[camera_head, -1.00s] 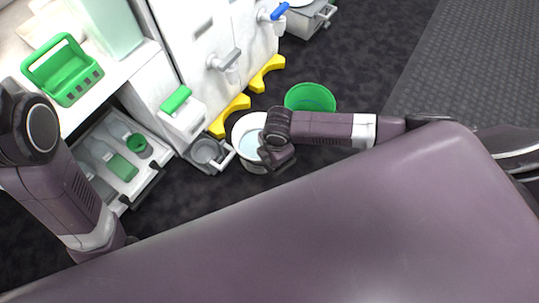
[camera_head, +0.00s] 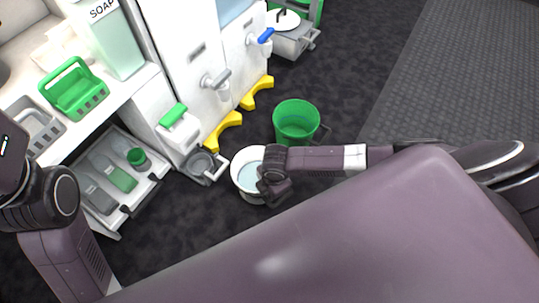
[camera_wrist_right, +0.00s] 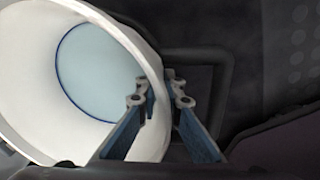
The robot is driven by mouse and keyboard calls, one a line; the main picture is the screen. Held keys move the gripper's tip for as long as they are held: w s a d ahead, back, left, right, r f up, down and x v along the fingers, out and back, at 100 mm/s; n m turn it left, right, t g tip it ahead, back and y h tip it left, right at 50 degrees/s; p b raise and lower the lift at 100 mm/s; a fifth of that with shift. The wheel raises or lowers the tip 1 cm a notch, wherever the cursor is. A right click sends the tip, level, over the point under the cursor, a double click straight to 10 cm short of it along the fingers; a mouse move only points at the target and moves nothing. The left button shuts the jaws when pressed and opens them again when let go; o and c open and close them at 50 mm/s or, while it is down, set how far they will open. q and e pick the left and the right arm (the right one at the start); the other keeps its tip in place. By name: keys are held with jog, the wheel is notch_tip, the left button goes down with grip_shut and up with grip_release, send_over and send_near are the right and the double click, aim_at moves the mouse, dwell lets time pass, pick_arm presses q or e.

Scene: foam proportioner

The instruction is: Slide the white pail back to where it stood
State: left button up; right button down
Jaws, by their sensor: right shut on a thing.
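The white pail (camera_head: 236,174) stands upright on the dark floor in the head view, with a pale blue surface inside. In the right wrist view the pail (camera_wrist_right: 32,72) fills the left side. My right gripper (camera_head: 268,190) is at the pail's right side. In the wrist view its two fingers (camera_wrist_right: 160,98) straddle the pail's near-right side and are shut on it. The exact contact is partly hidden by the fingers. My left arm comes in at the lower left of the head view, but its gripper is out of view.
A green bucket (camera_head: 296,124) stands behind the pail. A small grey tray (camera_head: 203,163) with a handle is close to its left. Yellow feet (camera_head: 222,130) stick out under the white cabinets. An open drawer (camera_head: 150,188) is farther left. Bare floor lies right of the green bucket.

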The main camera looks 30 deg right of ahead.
jog(key=shift+s, duration=0.1)
jog(key=c, duration=2)
grip_release()
jog(key=shift+r, duration=0.1)
jog(key=r, duration=0.7)
jog(key=s+r, duration=0.1)
jog(key=r, duration=0.3)
jog(key=shift+d+r, duration=0.1)
jog(key=shift+r, duration=0.25)
